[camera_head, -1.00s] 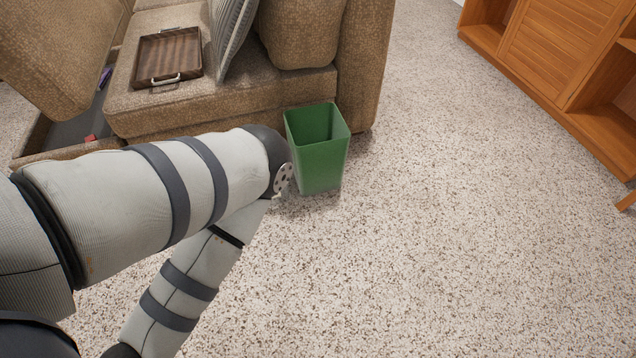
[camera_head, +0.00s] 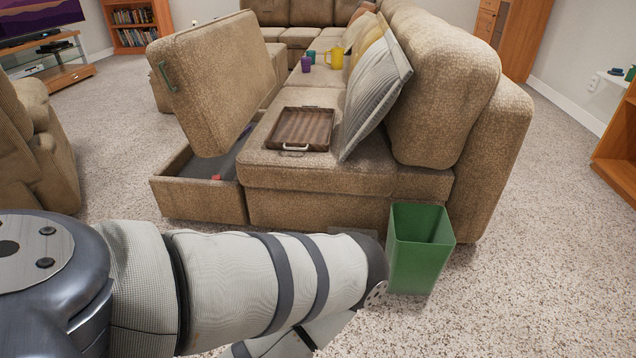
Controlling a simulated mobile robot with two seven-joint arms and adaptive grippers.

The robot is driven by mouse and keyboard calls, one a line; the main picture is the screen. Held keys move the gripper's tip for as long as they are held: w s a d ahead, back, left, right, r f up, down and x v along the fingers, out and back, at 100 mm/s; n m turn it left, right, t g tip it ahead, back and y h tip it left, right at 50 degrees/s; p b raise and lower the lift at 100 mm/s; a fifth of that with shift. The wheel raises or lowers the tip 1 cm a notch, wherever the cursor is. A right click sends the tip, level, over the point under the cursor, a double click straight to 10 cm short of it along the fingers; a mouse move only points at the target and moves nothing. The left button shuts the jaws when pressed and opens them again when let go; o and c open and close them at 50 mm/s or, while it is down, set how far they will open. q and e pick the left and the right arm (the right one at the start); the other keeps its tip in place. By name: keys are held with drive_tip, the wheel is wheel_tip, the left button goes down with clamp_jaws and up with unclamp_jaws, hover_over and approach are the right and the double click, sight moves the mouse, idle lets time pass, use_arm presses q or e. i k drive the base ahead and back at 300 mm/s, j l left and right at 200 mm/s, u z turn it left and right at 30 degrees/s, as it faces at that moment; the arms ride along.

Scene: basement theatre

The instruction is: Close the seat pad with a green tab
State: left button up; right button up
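The seat pad (camera_head: 212,75) is a brown upholstered block, raised and tilted open above its storage box (camera_head: 196,196). Its green tab (camera_head: 167,76) shows on the left edge near the top. A small red item (camera_head: 216,178) lies inside the open box, and a bluish item shows partly behind it. My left arm crosses the bottom of the view, in front of the sofa, bent at the elbow. Neither gripper shows in the head view, so I cannot see whether they hold anything.
A wooden tray (camera_head: 301,129) sits on the neighbouring seat beside a striped cushion (camera_head: 371,92). Purple and yellow cups stand farther back. A green bin (camera_head: 419,248) stands on the floor at the sofa's front corner. Another armchair (camera_head: 38,150) is at left. Carpet between it and the box is clear.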

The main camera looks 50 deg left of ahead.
sight(215, 76)
drive_tip(key=u, duration=2.4)
drive_tip(key=i+z, duration=0.4)
drive_tip(key=i+j+z, duration=0.55)
drive_tip(key=i+z, duration=0.2)
